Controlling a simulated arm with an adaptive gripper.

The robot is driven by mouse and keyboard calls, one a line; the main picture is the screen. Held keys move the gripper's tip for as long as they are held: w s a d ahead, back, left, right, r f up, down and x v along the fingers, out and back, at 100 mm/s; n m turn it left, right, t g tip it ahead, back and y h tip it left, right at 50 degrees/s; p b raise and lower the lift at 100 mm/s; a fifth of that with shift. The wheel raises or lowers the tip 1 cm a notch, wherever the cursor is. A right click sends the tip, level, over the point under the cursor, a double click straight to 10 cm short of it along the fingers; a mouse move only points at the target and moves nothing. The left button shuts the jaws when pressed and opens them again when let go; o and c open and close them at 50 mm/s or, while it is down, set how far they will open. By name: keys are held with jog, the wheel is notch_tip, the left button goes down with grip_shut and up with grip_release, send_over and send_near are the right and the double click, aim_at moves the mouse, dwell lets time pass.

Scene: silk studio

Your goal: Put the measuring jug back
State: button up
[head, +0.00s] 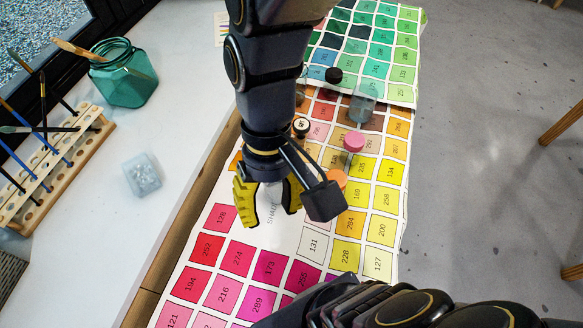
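A clear, uncapped vessel (363,104) stands on the colour chart, right of my forearm; it looks most like the measuring jug, but its handle and markings are too small to tell. My gripper (271,216) points down over the white part of the colour chart (313,243), below and left of that vessel in the picture. The gripper is apart from the clear vessel.
Small bottles with black (334,75), white (301,126), pink (354,141) and orange (336,180) caps stand near my gripper. A teal jar (124,80), a wooden brush rack (60,165) and a small translucent block-like object (142,175) are at left. White tabletop (185,90) between is clear.

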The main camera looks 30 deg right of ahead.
jog(key=shift+n+t+h, duration=0.3)
jog(key=shift+t+h, duration=0.2)
jog(key=shift+h, duration=0.3)
jog(key=s+d, duration=0.2)
jog(key=s, duration=0.1)
jog(key=shift+s+d+f, duration=0.3)
jog(key=shift+d+f, duration=0.05)
jog(key=shift+f, duration=0.05)
